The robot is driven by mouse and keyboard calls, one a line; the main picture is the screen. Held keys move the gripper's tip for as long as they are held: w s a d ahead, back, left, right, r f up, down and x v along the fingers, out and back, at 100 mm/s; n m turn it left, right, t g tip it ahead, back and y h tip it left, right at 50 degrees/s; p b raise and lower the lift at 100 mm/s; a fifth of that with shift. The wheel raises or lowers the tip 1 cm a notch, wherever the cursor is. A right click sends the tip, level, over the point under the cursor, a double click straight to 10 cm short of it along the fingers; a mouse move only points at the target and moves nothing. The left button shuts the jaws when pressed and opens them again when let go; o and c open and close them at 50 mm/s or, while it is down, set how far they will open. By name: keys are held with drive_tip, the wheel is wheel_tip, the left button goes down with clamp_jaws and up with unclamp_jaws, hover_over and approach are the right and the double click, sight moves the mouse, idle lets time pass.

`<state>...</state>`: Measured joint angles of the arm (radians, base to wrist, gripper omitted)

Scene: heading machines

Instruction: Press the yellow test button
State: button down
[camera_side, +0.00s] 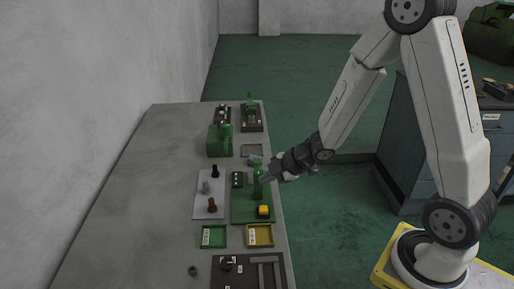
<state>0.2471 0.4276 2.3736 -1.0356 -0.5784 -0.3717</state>
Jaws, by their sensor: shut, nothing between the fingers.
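The yellow test button (263,210) sits on the front part of a green base plate (241,215) near the right edge of the bench. A green upright part (258,182) stands on the same plate behind the button. My gripper (266,178) is shut and empty. It reaches in from the right beside the green upright part, behind and above the button. Whether the fingertips touch the upright part cannot be told. The top and near side of the button are in plain view.
A light plate (202,208) with dark and grey pegs stands left of the green plate. A green tray (204,241) and a yellow tray (250,242) lie in front. A green machine block (214,143) stands farther back. The bench's left side (120,210) is clear.

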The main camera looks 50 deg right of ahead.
sight(266, 208)
drive_tip(key=shift+f, duration=3.75)
drive_tip(key=shift+f, duration=0.2)
drive_tip(key=shift+f, duration=0.25)
drive_tip(key=shift+f, duration=0.55)
idle(0.4)
drive_tip(key=shift+r, duration=1)
drive_tip(key=shift+r, duration=0.1)
drive_tip(key=shift+r, duration=2.4)
